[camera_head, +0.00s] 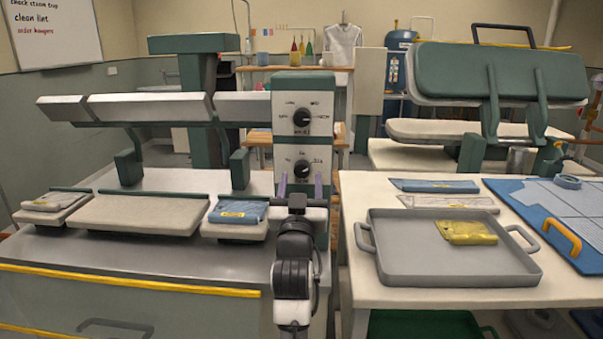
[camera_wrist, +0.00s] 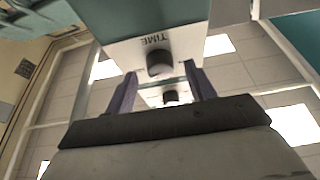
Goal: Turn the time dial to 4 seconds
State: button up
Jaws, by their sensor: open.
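A white control panel (camera_head: 323,147) on a green post carries two black dials. The lower dial (camera_head: 302,168) is the time dial; in the wrist view (camera_wrist: 160,65) it appears upside down beside the word TIME. Its pointer setting is too small to read surely. The upper dial (camera_head: 302,117) has its own scale and also shows in the wrist view (camera_wrist: 170,97). My gripper (camera_head: 301,184) is open and empty in front of the panel, just below the time dial. In the wrist view its fingers (camera_wrist: 162,78) stand left and right of the time dial, with visible gaps.
A press with pale pads (camera_head: 140,214) and a folded blue cloth (camera_head: 238,211) lies left of my arm. At right, a table holds a grey tray (camera_head: 400,270) with a yellow cloth (camera_head: 466,232). A green press (camera_head: 500,75) stands behind.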

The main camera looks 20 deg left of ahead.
jog(key=shift+x, duration=0.9)
jog(key=shift+c, duration=0.3)
jog(key=c, duration=0.9)
